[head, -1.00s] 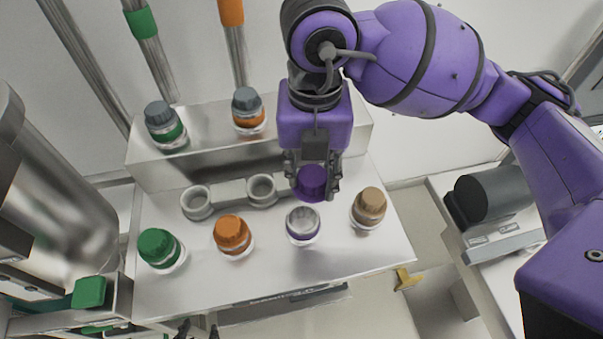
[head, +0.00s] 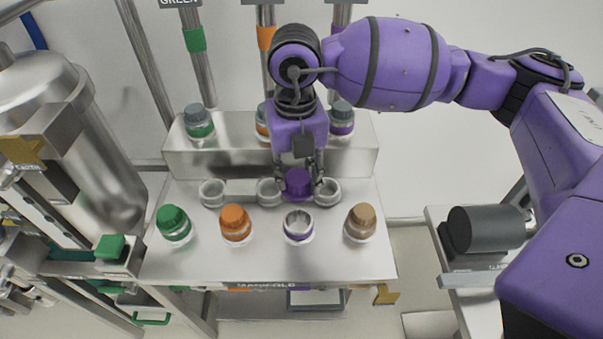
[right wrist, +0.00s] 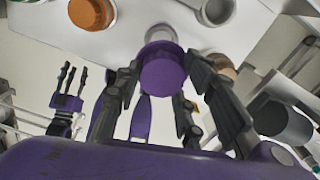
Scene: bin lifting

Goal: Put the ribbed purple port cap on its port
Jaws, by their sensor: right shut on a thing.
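My right gripper (head: 298,184) is shut on the purple cap (head: 298,181) and holds it above the bench, behind the open port with a purple band (head: 299,228) in the head view. In the right wrist view the cap (right wrist: 163,70) sits between the fingers, and the port (right wrist: 160,34) shows just beyond it, partly covered. I cannot tell the height of the gap; cap and port look apart. The cap's ribs are not clear. My left gripper (right wrist: 68,88) shows only in the right wrist view, with its fingers apart and empty.
Green (head: 174,222), orange (head: 236,223) and tan (head: 360,222) capped ports stand in the same row. Empty grey ring holders (head: 213,193) lie behind, before a raised steel step (head: 190,161) with grey-capped bottles. A steel tank (head: 60,120) stands at left.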

